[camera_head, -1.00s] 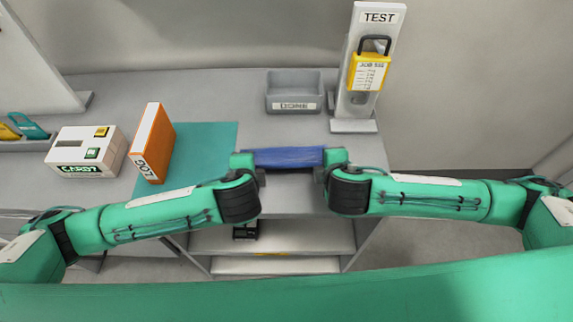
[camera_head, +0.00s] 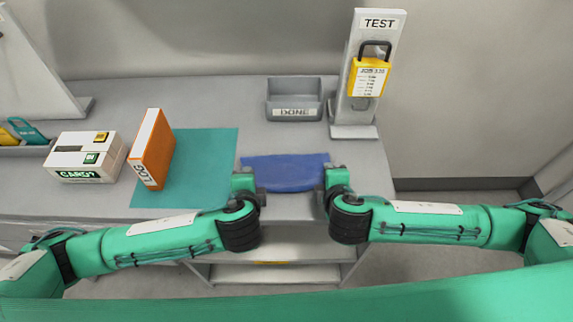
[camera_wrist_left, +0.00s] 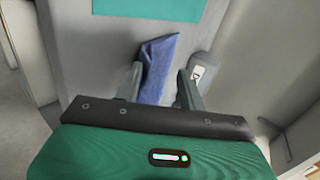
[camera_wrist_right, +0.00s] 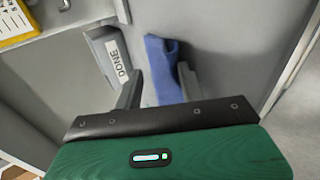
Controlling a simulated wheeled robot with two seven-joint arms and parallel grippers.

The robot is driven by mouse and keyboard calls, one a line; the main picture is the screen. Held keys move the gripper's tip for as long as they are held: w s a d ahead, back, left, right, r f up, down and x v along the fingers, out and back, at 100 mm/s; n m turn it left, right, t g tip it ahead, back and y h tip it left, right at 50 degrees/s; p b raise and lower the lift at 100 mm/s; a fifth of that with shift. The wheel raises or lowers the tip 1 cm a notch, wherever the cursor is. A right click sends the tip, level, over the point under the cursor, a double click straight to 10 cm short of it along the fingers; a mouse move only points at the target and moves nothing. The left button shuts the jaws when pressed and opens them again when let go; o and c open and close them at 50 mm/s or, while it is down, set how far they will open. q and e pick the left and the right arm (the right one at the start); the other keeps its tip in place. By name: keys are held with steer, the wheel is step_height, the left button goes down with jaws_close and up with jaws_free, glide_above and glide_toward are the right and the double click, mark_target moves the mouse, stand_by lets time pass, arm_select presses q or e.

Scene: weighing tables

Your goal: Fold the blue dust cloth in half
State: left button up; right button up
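The blue dust cloth (camera_head: 288,173) lies near the front of the grey table, between my two grippers, with a curved near edge. Whether it is folded or how many layers it has, I cannot tell. My left gripper (camera_head: 246,180) is at its left end and my right gripper (camera_head: 333,180) at its right end. In the left wrist view, the fingers stand apart with the cloth (camera_wrist_left: 157,68) between and beyond them. In the right wrist view, the fingers are also apart, with the cloth (camera_wrist_right: 163,66) between and beyond them, close to one finger.
A teal mat (camera_head: 205,178), an orange LOG binder (camera_head: 153,150) and a white box (camera_head: 82,160) are to the left.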

arm_select(q)
steer(key=s+r, duration=0.4)
steer(key=r, duration=0.5)
arm_select(e)
steer(key=s+r, duration=0.4)
steer(key=r, duration=0.5)
